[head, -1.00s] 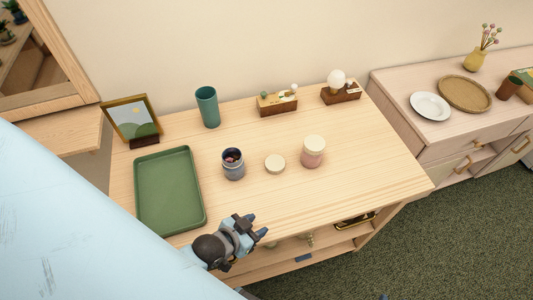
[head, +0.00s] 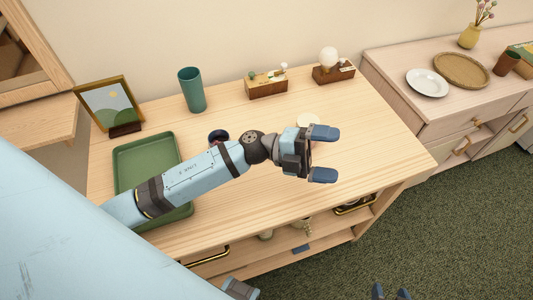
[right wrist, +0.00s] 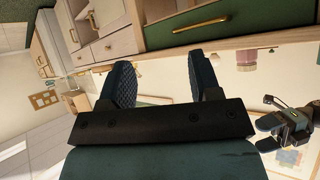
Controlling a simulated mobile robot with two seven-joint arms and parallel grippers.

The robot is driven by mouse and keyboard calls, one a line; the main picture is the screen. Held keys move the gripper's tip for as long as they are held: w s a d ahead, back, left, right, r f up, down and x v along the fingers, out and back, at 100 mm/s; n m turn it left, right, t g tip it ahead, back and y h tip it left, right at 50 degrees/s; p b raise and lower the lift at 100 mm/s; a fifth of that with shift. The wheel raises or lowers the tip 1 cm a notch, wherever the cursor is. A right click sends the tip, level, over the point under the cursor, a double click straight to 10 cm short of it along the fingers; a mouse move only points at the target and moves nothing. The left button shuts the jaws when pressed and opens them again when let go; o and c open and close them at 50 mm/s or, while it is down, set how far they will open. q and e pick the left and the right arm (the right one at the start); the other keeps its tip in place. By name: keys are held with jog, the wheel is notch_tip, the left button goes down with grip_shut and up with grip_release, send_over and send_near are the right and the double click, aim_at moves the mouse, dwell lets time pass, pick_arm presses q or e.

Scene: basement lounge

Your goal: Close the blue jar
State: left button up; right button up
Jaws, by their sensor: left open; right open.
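The blue jar (head: 218,135) stands on the wooden table in the head view. Only its open top shows, dark inside, and my left forearm covers the rest. The loose round lid seen earlier is hidden behind my left arm. My left gripper (head: 324,154) is open and empty over the table, right of the blue jar and in front of the pink jar. Only the pale lid of the pink jar (head: 308,120) shows clearly. My right gripper (head: 390,292) is open at the bottom edge, away from the table. Its spread, empty fingers (right wrist: 165,78) fill the right wrist view.
A green tray (head: 140,143) lies at the table's left. A picture frame (head: 108,103), teal cup (head: 193,91), wooden planter (head: 267,84) and globe lamp (head: 328,60) line the back. A sideboard (head: 412,101) stands to the right. The table's right end is clear.

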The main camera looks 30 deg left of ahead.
pick_arm(q)
jog(key=w+a+f+m+g+y+b, duration=0.55)
jog(key=a+f+m+y, duration=0.35)
jog(key=a+y, duration=0.45)
jog(key=w+a+r+t+y+b, duration=0.1)
jog(key=w+a+r+y, duration=0.1)
jog(key=w+a+y, duration=0.2)
jog(key=a+y, duration=0.2)
jog(key=shift+w+a+n+y, duration=0.15)
jog(key=shift+a+n+y, duration=0.2)
jog(key=shift+a+n, duration=0.05)
jog(key=shift+f+t, duration=0.15)
jog(key=shift+t, duration=0.1)
notch_tip(320, 180, down, 8)
jog(key=shift+d+r+b, duration=0.1)
jog(key=shift+b, duration=0.25)
jog(key=shift+f, duration=0.3)
